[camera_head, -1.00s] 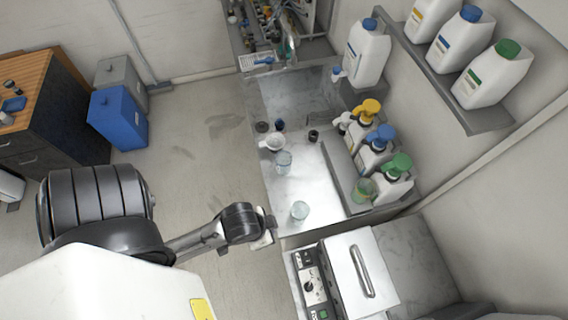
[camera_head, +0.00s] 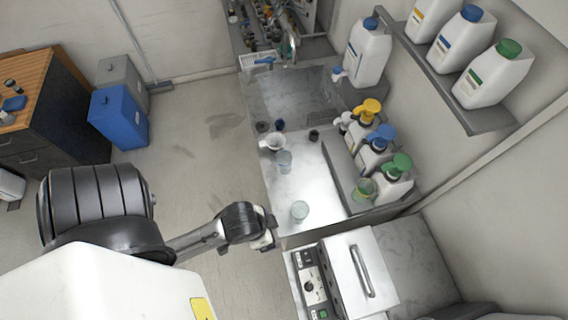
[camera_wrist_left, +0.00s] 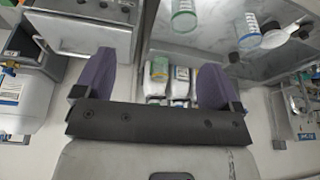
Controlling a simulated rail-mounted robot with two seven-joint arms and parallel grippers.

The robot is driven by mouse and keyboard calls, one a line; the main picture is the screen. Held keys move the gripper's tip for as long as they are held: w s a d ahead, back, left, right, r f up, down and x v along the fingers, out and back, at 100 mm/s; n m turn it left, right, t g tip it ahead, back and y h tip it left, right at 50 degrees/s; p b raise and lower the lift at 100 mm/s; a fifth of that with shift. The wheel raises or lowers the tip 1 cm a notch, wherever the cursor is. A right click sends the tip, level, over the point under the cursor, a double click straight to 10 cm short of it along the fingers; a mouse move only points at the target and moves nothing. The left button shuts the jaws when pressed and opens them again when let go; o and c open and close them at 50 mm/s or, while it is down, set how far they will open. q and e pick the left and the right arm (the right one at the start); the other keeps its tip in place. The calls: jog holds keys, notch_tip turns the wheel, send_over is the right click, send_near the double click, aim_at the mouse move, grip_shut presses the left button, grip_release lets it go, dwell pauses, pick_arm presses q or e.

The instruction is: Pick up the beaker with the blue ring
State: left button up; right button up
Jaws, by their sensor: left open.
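Two clear beakers stand on the metal counter (camera_head: 318,190). The one nearer the white funnel (camera_head: 273,143) is a beaker with a bluish ring (camera_head: 284,162); it also shows at the top of the left wrist view (camera_wrist_left: 247,30). The other beaker (camera_head: 300,211) stands nearer the counter's front edge; in the left wrist view its ring looks green (camera_wrist_left: 184,15). My left gripper (camera_head: 268,238) is beside the counter's front left corner, apart from both beakers. In its wrist view the fingers (camera_wrist_left: 155,78) are wide apart with nothing between them. My right gripper is out of view.
A white-lidded appliance (camera_head: 352,272) stands in front of the counter. Pump bottles (camera_head: 376,150) and a greenish vessel (camera_head: 364,189) stand on a raised ledge at right. Small dark caps (camera_head: 314,135) lie behind the beakers. Floor left of the counter is clear.

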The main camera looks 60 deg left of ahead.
pick_arm(q)
jog(key=shift+o, duration=0.8)
jog(key=w+a+t+y+b, duration=0.1)
jog(key=w+a+t+b, duration=0.3)
jog(key=w, duration=0.5)
jog(key=n+g+y+b, duration=0.3)
jog(key=n+g+b, duration=0.15)
jog(key=n, duration=0.75)
send_over(284, 157)
jog(key=s+d, duration=0.2)
jog(key=d, duration=0.1)
jog(key=shift+w+a+f, duration=0.1)
jog(key=shift+f, duration=5.65)
jog(key=shift+w+f, duration=0.1)
jog(key=shift+f, duration=5.6)
